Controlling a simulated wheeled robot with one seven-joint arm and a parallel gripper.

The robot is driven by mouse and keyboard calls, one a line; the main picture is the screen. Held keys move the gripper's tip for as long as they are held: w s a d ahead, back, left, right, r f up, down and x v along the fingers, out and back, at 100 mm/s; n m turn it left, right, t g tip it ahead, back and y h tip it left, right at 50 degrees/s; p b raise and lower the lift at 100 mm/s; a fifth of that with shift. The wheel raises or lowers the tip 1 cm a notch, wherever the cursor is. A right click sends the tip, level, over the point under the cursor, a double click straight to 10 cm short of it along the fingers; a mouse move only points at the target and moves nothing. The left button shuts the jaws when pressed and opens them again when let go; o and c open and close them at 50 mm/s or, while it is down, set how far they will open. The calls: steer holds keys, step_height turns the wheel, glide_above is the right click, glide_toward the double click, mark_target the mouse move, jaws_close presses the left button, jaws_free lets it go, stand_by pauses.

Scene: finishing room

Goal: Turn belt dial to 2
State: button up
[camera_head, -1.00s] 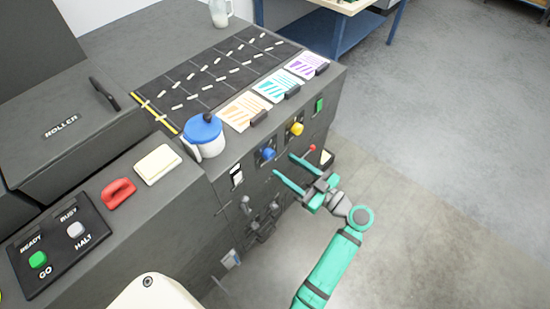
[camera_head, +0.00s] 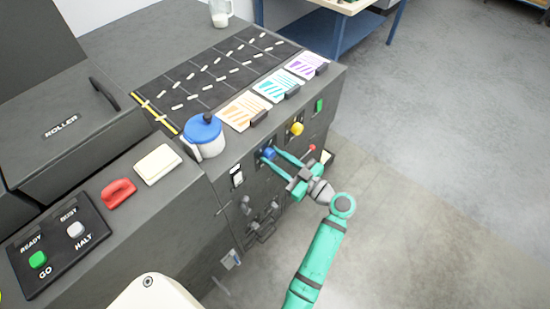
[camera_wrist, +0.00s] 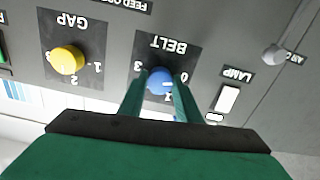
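The blue BELT dial (camera_head: 268,153) is on the dark front panel of the machine. In the wrist view, which is upside down, the dial (camera_wrist: 160,82) has a pale mark on its lower right part. A 3 shows at its left and a 0 at its right; the numbers between are partly hidden by my fingers. My gripper (camera_head: 269,158) is at the panel, its green fingers open with one on each side of the dial. I cannot tell whether they touch it. The fingers also show in the wrist view (camera_wrist: 160,88).
The yellow GAP dial (camera_wrist: 67,60) is beside the BELT dial, and the white LAMP switch (camera_wrist: 228,98) is on its other side. A red-tipped lever (camera_head: 312,148) is close to my gripper. A blue-lidded jug (camera_head: 204,136) stands on the machine top above. The floor at the right is clear.

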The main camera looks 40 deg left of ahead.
steer(key=shift+m, duration=0.3)
steer(key=m, duration=1.3)
steer(key=shift+m, duration=0.3)
steer(key=m, duration=0.3)
steer(key=shift+m, duration=0.4)
steer(key=m, duration=0.3)
steer(key=shift+s+m, duration=0.1)
steer(key=shift+m, duration=0.2)
steer(key=m, duration=0.6)
steer(key=shift+m, duration=0.3)
steer(key=o, duration=1.1)
